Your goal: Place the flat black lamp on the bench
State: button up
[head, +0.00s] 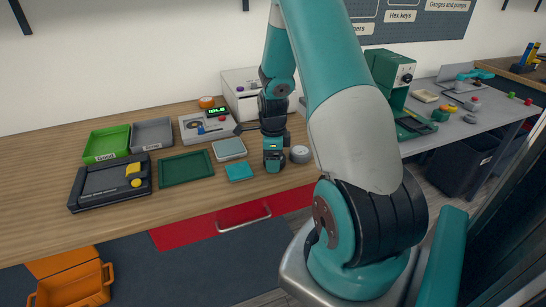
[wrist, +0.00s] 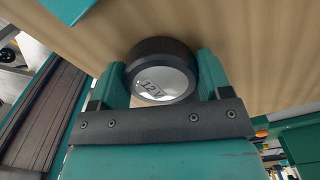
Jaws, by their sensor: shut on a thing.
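The flat black lamp (wrist: 162,75) is a short round puck with a black rim and a silvery face marked "12V". In the wrist view it sits between the two teal fingers of my gripper (wrist: 162,82), which is shut on it.
A teal box (head: 239,171) is close left of my gripper, and a round grey thing (head: 300,154) close right. A dark green tray (head: 186,165), a green bin (head: 106,143) and a black device (head: 110,184) stand further left. The bench's front strip is clear.

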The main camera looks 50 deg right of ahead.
jog(key=shift+f, duration=0.15)
jog(key=o, duration=1)
